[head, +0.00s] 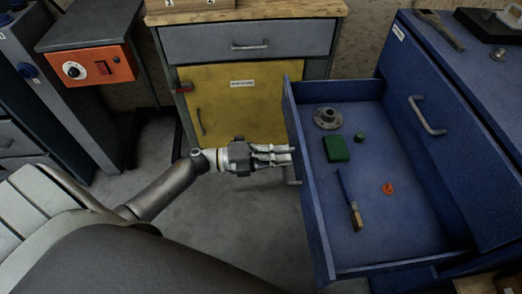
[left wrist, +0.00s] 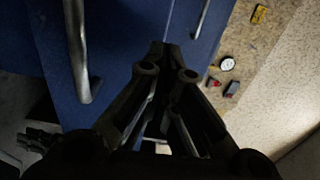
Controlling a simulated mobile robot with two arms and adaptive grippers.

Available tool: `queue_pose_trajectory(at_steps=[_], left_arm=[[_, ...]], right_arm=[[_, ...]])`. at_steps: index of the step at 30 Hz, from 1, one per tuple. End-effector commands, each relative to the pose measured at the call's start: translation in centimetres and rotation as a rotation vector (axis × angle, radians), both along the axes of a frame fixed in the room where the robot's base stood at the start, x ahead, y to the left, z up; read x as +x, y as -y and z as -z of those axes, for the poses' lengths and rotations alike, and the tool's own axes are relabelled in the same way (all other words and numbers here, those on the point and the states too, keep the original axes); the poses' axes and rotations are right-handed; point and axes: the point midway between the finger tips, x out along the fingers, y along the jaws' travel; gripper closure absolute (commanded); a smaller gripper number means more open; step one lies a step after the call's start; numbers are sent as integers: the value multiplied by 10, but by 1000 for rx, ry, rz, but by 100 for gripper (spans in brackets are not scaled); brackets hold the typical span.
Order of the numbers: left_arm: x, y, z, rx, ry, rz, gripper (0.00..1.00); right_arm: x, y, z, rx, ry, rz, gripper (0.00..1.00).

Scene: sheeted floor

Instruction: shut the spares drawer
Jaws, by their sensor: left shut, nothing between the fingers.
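The open blue drawer (head: 318,232) juts out to the left from the blue cabinet (head: 455,120) in the head view. Inside lie a grey flanged part, a green block, a small green cylinder, an orange ring and a blue-handled brush. Its front panel faces my left gripper (head: 291,154), and its bar handle (head: 291,176) shows just below the fingers. My left gripper is shut and empty, with its tips close against the front panel; I cannot tell whether they touch. In the left wrist view the shut fingers (left wrist: 170,52) point at blue panels, with a metal handle (left wrist: 82,55) to their left. My right gripper is out of view.
A grey bench with a yellow door (head: 225,110) stands behind my left arm. An orange control box (head: 92,68) is at the left. Another handle (head: 428,116) is on the cabinet face above the drawer. Grey floor (head: 235,225) lies clear before the drawer.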

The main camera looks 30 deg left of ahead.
Motion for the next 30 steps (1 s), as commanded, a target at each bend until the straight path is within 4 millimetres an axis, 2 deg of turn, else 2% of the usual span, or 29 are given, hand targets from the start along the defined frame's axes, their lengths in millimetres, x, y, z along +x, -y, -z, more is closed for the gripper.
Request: queue_pose_trajectory(at_steps=[3,7,23,30], left_arm=[[10,14,-1,-2,0,0,100],[15,22,0,0,0,0,100],[18,27,0,-1,-1,0,100],[34,51,-1,-2,2,2,100]], right_arm=[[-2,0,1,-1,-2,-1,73],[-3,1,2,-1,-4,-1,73],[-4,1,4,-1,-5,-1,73],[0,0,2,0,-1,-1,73]])
